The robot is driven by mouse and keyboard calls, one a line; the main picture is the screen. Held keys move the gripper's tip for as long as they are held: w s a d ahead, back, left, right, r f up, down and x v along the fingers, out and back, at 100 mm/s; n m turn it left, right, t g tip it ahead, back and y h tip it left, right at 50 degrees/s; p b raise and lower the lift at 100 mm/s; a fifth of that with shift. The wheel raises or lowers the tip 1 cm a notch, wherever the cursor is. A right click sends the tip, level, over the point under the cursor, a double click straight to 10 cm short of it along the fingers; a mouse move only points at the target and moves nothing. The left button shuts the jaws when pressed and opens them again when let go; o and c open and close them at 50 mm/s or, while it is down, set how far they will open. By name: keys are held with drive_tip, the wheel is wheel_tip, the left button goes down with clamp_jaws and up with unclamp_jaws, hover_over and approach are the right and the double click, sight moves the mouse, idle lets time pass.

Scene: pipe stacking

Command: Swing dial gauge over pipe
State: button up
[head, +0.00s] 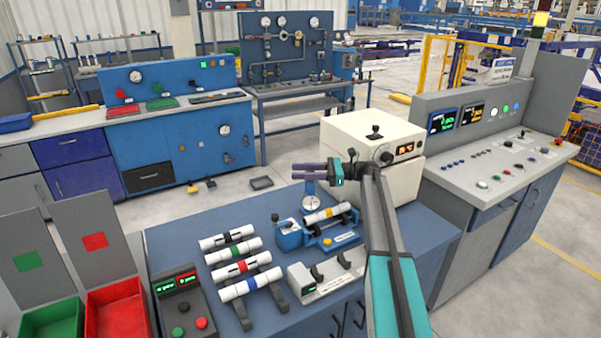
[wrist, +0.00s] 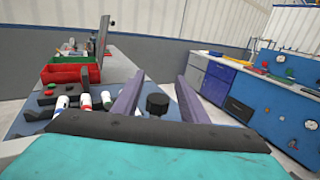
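The dial gauge (head: 311,203) has a round white face and stands at the blue pipe fixture (head: 313,240). A white pipe with a yellow band (head: 325,214) lies in the fixture. The gauge shows beside the pipe's left end, on its far side; I cannot tell if it is over the pipe. My gripper (head: 294,171) is above the gauge, with its two purple fingers apart and pointing left. In the wrist view a black knob (wrist: 157,104) sits between the open fingers (wrist: 160,79), with gaps on both sides. The gauge face is hidden there.
Several white pipes with coloured bands (head: 238,258) lie on a rack on the blue bench. A cream box (head: 372,138) stands close behind my arm. A grey switch box (head: 325,278), a button panel (head: 186,305), and green (head: 52,318) and red (head: 117,308) bins are nearer.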

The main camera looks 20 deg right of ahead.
drive_tip(key=b+v, duration=0.2)
drive_tip(key=v, duration=0.5)
